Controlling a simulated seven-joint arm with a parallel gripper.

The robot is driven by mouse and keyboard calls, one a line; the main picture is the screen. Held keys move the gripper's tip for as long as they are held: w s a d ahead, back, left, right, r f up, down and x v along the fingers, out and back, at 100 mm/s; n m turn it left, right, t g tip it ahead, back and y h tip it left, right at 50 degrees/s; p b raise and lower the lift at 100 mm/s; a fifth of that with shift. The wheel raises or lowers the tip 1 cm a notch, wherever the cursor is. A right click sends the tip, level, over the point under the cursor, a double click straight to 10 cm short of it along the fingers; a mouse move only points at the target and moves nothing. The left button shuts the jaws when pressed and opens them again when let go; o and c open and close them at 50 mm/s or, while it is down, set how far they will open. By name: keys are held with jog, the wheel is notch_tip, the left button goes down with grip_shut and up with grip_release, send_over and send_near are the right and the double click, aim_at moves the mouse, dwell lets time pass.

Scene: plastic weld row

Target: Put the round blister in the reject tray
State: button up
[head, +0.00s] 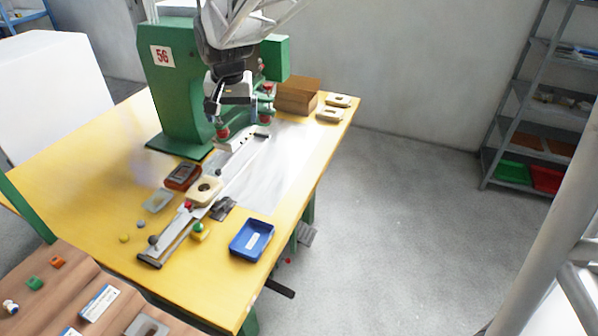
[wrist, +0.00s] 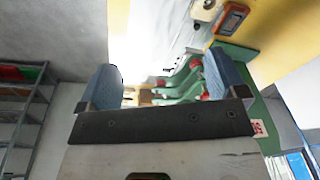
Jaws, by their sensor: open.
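A blue tray (head: 266,231) with a white label inside lies at the table's front right edge; it looks like the reject tray, but the label is unreadable. Two small round discs, one yellow (head: 124,238) and one greyish (head: 141,224), lie at the left front. A pale, clear-looking squarish piece (head: 158,200) lies behind them. I cannot tell for certain which is the round blister. My gripper (head: 212,106) hangs high before the green machine, far from these pieces. In the wrist view its two blue-grey fingers (wrist: 165,82) are wide apart, with nothing between them.
The green machine (head: 178,90) stands behind, its red-tipped parts near my gripper. A brown-red tray (head: 183,176) sits left.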

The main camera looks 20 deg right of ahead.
jog(key=s+d+f+n, duration=0.1)
jog(key=s+d, duration=0.2)
jog(key=s, duration=1.2)
jog(key=s+d+f+n+t, duration=0.1)
jog(key=s+d, duration=0.3)
jog(key=s, duration=1.1)
jog(key=shift+s+f+n, duration=0.15)
jog(key=shift+s+n, duration=0.1)
jog(key=shift+n, duration=0.55)
